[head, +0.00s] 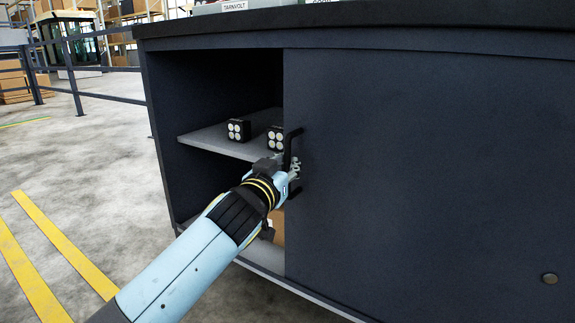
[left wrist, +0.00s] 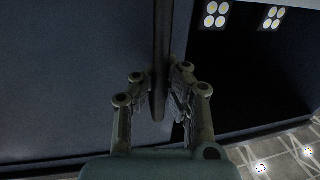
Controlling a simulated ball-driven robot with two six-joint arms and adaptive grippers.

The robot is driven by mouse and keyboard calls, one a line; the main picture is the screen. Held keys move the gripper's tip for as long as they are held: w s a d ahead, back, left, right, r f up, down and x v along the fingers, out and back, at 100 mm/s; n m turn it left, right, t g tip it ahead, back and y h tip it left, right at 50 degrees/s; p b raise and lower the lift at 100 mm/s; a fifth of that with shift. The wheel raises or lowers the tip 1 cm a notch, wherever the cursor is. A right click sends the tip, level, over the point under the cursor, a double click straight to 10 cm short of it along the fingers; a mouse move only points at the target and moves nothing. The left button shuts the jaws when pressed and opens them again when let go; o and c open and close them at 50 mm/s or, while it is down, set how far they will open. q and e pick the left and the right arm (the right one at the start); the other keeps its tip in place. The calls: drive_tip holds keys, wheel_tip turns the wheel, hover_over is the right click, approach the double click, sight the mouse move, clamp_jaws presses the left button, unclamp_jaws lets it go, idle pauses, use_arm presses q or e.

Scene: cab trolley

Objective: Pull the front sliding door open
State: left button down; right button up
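The front sliding door (head: 430,170) is a dark blue-grey panel covering the right part of the cabinet front. The left part stands open, showing the dark inside and a shelf. A black bar handle (head: 289,142) is on the door's left edge. My left gripper (head: 293,170) is at this handle. In the left wrist view its two fingers (left wrist: 160,88) lie on both sides of the upright handle bar (left wrist: 160,45) and appear closed on it. The door (left wrist: 75,75) fills the left of that view. My right gripper is in neither view.
The cabinet shelf (head: 215,145) holds two black blocks (head: 238,130) with pale round faces. A brown item (head: 278,228) is partly visible lower in the cabinet. Open floor with yellow lines (head: 60,245) lies to the left, with a railing (head: 75,75) further back.

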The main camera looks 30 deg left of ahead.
use_arm(q)
drive_tip(key=c, duration=1.6)
unclamp_jaws()
drive_tip(key=shift+s+a+f, duration=0.1)
drive_tip(key=shift+s+f, duration=0.1)
drive_tip(key=shift+c, duration=0.2)
drive_tip(key=o, duration=0.3)
drive_tip(key=shift+w+r, duration=0.1)
drive_tip(key=s+d, duration=0.1)
drive_tip(key=s, duration=1.1)
drive_tip(key=shift+d, duration=0.25)
